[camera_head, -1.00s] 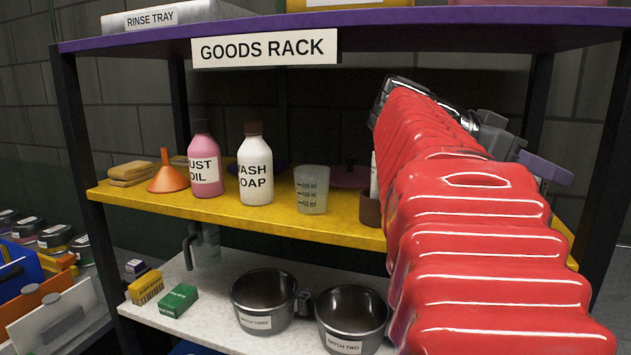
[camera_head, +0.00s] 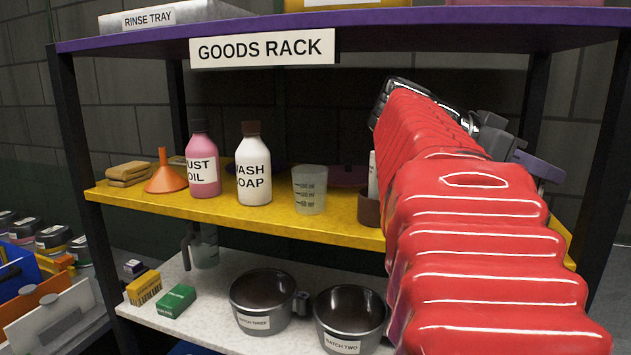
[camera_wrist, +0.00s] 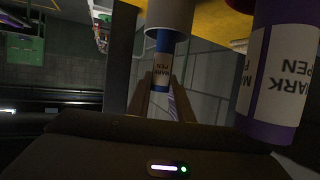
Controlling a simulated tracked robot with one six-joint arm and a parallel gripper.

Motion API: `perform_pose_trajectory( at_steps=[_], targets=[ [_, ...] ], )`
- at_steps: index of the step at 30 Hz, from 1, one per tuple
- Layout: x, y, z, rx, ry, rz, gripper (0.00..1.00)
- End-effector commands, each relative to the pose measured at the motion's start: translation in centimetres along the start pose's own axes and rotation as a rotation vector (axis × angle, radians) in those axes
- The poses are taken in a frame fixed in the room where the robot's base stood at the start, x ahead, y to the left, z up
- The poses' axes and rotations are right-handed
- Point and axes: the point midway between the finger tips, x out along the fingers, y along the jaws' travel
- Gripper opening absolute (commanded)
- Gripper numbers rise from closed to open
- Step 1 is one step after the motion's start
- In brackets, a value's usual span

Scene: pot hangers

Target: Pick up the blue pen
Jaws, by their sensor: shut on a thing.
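The blue pen (camera_wrist: 162,76) shows in the wrist view, with a white label reading MARK PEN. My gripper (camera_wrist: 165,104) is shut on it, one finger at each side. A white cylinder (camera_wrist: 170,14) covers its upper end in that picture. A purple pen (camera_wrist: 272,122) with a similar label is large and close at the right. In the head view my red arm hides the blue pen and the fingertips. A purple piece (camera_head: 540,165) shows beyond the arm; I cannot tell what it is.
The yellow shelf (camera_head: 270,216) holds an orange funnel (camera_head: 165,174), a pink bottle (camera_head: 201,166), a white soap bottle (camera_head: 253,170), a measuring cup (camera_head: 309,190) and a brown cup (camera_head: 369,208) beside my arm. Two pots (camera_head: 261,300) stand below. The purple top shelf (camera_head: 400,30) overhangs.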

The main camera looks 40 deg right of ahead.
Motion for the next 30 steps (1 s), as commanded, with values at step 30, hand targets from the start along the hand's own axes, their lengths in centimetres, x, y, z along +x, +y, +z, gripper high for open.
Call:
perform_pose_trajectory(
  at_steps=[30],
  targets=[
    [-1.6,-0.3,-3.8,-0.001,0.0,-0.007,0.0]
  ],
)
